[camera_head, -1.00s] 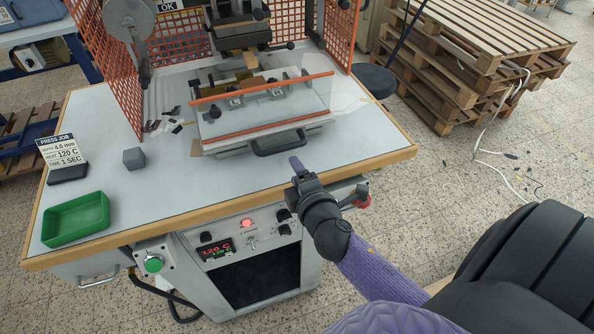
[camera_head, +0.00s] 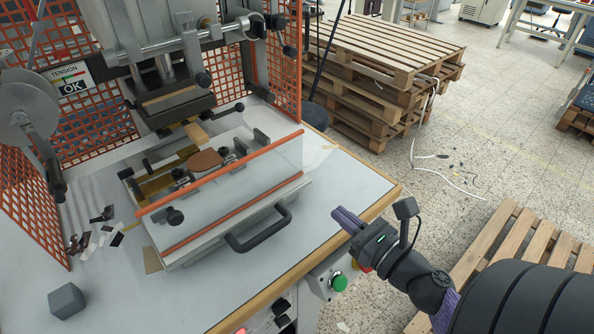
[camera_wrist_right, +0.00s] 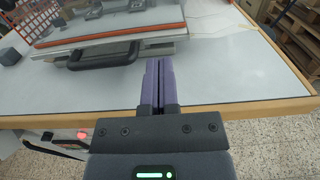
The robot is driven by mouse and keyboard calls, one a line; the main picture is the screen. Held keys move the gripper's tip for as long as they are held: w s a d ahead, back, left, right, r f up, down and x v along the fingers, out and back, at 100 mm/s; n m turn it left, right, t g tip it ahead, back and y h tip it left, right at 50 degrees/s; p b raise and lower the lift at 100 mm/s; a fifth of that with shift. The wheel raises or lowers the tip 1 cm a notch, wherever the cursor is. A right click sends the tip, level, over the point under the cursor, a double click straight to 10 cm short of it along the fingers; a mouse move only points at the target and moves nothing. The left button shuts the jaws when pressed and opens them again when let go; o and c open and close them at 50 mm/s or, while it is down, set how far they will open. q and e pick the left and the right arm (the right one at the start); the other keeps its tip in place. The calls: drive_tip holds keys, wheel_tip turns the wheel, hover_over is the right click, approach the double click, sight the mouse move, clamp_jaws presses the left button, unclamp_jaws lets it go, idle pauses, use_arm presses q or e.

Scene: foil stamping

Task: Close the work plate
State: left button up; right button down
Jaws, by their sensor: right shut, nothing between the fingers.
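The work plate (camera_head: 236,226) is a pale slab with a clear guard edged by orange bars, pulled out in front of the press head (camera_head: 172,100). Its black handle (camera_head: 262,232) faces the table's front edge. A brown leather-like piece (camera_head: 205,160) lies on the plate. In the right wrist view the handle (camera_wrist_right: 104,57) is ahead and left of the fingers. My right gripper (camera_head: 340,218) is shut and empty, over the table's front edge, to the right of the handle and apart from it. My left gripper is not in view.
Orange mesh guards (camera_head: 275,70) flank the press. A grey cube (camera_head: 66,300) and dark scraps (camera_head: 98,228) lie on the left of the table. A green button (camera_head: 338,282) is below the front edge. Wooden pallets (camera_head: 385,60) stand at the back right.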

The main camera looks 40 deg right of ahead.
sight(287, 170)
drive_tip(key=w, duration=0.2)
drive_tip(key=w+p, duration=0.1)
drive_tip(key=shift+w+a+r, duration=0.1)
drive_tip(key=shift+w+r, duration=0.15)
drive_tip(key=shift+w, duration=0.05)
drive_tip(key=w, duration=0.5)
drive_tip(key=w+p, duration=0.1)
drive_tip(key=w, duration=0.2)
drive_tip(key=shift+a+f, duration=0.15)
drive_tip(key=shift+a, duration=0.2)
drive_tip(key=shift+w, duration=0.55)
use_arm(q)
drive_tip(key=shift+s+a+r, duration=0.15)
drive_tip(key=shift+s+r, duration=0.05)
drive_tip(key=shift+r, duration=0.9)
